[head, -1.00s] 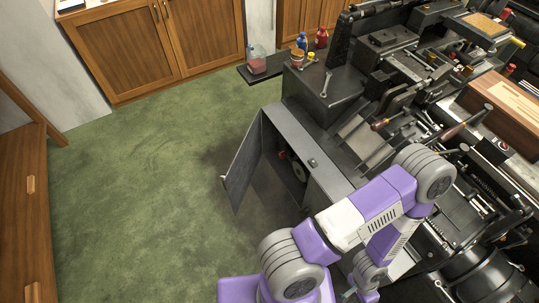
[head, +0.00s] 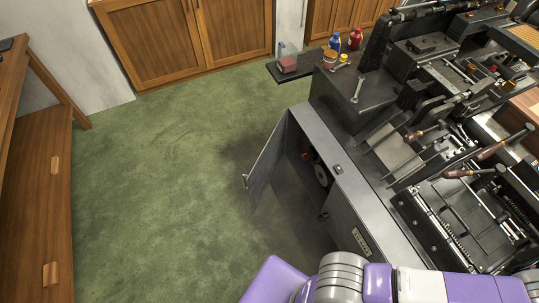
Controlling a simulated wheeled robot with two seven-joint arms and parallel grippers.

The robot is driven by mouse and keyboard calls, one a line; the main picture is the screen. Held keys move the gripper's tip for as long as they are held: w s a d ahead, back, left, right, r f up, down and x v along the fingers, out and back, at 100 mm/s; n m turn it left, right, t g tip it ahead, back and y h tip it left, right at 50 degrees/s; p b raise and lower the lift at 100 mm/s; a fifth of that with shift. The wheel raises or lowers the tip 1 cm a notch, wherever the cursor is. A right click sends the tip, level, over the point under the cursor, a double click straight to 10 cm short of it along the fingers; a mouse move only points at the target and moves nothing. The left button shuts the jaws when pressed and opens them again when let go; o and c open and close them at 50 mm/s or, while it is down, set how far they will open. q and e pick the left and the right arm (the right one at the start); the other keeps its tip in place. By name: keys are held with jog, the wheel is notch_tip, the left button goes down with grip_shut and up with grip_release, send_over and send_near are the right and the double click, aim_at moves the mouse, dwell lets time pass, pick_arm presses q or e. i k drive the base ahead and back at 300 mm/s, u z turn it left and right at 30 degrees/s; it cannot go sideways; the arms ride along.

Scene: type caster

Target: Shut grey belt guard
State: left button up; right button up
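The grey belt guard (head: 268,164) is a flat grey door on the side of the dark casting machine (head: 375,225). It stands open, swung out to the left over the green carpet, with a small handle (head: 245,182) at its free edge. Behind it the opening shows a wheel (head: 321,175) and a small red part (head: 305,156). A purple and white arm of mine crosses the bottom right of the head view, below and right of the guard and apart from it. Neither gripper shows.
Green carpet (head: 150,200) lies clear left of the guard. A wooden bench (head: 40,200) runs along the left edge and wooden cabinets (head: 190,40) stand at the back. A small shelf with a pink-filled container (head: 287,64) juts from the machine above the guard.

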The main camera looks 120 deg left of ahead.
aim_at(261, 175)
jog(key=k, duration=2.1)
jog(key=u, duration=2.4)
jog(key=i, duration=0.5)
jog(key=u, duration=1.15)
jog(key=k, duration=0.7)
jog(key=z, duration=0.5)
jog(key=i, duration=0.4)
